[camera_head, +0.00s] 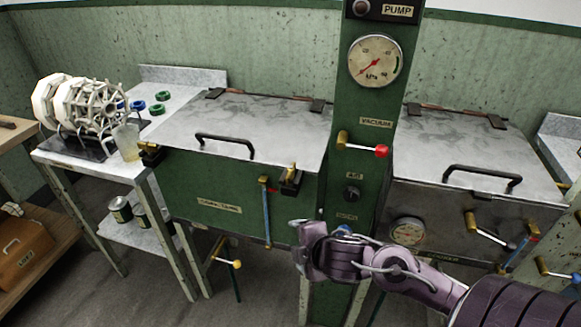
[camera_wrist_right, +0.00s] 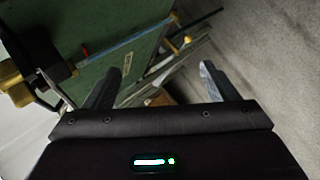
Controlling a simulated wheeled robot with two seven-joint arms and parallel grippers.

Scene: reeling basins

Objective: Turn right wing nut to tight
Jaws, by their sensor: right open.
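The right wing nut (camera_head: 291,173) is brass and sits on a black clamp at the right front corner of the green tank (camera_head: 225,198). A brass nut on a dark clamp, likely the same one, shows at the left edge of the right wrist view (camera_wrist_right: 14,84). My right gripper (camera_head: 303,250) is below that clamp in the head view, in front of the green column. In the right wrist view its two fingers (camera_wrist_right: 158,80) are apart with nothing between them. The nut lies outside the fingers, to their left. My left gripper is not in view.
The left wing nut (camera_head: 150,150) is at the tank's other corner. The green column (camera_head: 365,105) with gauge and red-knobbed lever (camera_head: 365,146) stands to the right. Open floor lies below.

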